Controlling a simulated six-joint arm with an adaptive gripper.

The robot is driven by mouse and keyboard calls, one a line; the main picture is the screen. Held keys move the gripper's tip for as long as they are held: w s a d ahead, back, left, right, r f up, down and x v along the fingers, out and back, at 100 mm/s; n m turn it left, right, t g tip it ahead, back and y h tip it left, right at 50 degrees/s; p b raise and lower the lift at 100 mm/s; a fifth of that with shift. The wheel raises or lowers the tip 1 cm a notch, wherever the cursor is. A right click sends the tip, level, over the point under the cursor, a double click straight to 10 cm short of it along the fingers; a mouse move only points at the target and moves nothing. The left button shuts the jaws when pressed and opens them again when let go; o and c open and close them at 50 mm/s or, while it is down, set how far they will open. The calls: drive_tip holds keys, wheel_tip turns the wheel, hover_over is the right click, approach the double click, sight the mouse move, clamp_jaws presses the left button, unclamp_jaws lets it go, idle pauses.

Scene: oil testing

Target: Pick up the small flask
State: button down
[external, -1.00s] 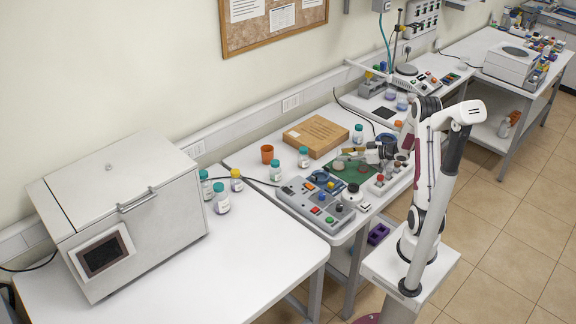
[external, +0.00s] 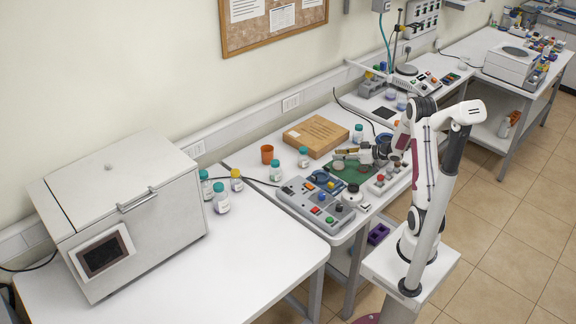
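My gripper (external: 343,152) is over the green mat (external: 352,176) on the middle bench, reaching left from my arm. It is too small here to show whether its fingers are open or shut, or whether anything is between them. A small round greyish item (external: 338,164), possibly glass, sits just below the gripper tip on the mat; I cannot tell whether they touch. Small glass vessels with purplish liquid (external: 402,102) stand farther back on the bench, beyond my arm. I cannot tell which item is the small flask.
A cardboard box (external: 315,135) lies behind the mat. A grey control panel (external: 318,206) is in front.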

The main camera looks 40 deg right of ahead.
idle(0.4)
drive_tip(key=shift+r, duration=5)
